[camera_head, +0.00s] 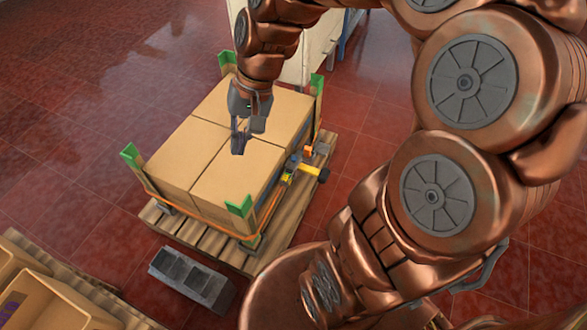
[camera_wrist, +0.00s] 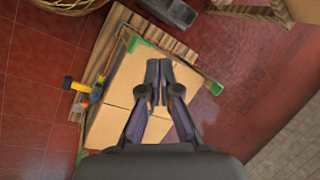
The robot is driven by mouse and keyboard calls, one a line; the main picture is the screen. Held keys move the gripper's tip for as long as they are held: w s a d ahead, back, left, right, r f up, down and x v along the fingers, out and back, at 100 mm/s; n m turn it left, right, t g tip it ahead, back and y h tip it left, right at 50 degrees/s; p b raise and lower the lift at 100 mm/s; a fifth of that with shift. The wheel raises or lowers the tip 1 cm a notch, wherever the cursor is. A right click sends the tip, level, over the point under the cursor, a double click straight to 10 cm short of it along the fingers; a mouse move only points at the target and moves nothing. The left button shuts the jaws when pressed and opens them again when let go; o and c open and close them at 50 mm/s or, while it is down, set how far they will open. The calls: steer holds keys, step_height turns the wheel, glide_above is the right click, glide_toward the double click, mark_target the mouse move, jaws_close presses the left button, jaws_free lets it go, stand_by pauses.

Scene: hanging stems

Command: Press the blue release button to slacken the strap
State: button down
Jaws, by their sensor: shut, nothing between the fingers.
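My gripper (camera_head: 238,147) is shut and empty, pointing down above the cardboard boxes (camera_head: 205,150). Its dark fingers (camera_wrist: 159,72) are together in the wrist view, over the boxes. A ratchet-like device (camera_head: 296,164) with a yellow handle and orange and blue parts sits at the right side of the load. Its small blue part (camera_head: 291,161) looks like the button, but is too small to make out well. The device also shows at the left in the wrist view (camera_wrist: 84,90), apart from my gripper. An orange strap (camera_head: 160,205) runs around the boxes.
The boxes stand on a wooden pallet (camera_head: 181,231) with green corner guards (camera_head: 131,156) standing up at the corners. A grey block (camera_head: 190,280) lies on the red tiled floor in front. Another pallet with a carton (camera_head: 40,300) is at lower left. Open floor lies left.

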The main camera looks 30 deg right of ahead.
steer(key=w+d+f+m+t+y+b, duration=0.1)
steer(key=w+d+f+m+y+b, duration=0.15)
steer(key=w+f+b, duration=0.55)
steer(key=m+t+b, duration=0.6)
steer(key=m+b, duration=0.5)
steer(key=b, duration=0.4)
glide_above(294, 160)
step_height(294, 160, down, 26)
steer(key=f, duration=0.1)
steer(key=shift+w+d+m+h, duration=0.15)
steer(key=shift+d+m+h, duration=0.1)
steer(key=shift+d+h, duration=0.15)
steer(key=shift+f+b, duration=0.1)
steer(key=shift+b, duration=0.2)
step_height(294, 160, down, 6)
steer(key=b, duration=0.6)
steer(key=shift+f, duration=1.25)
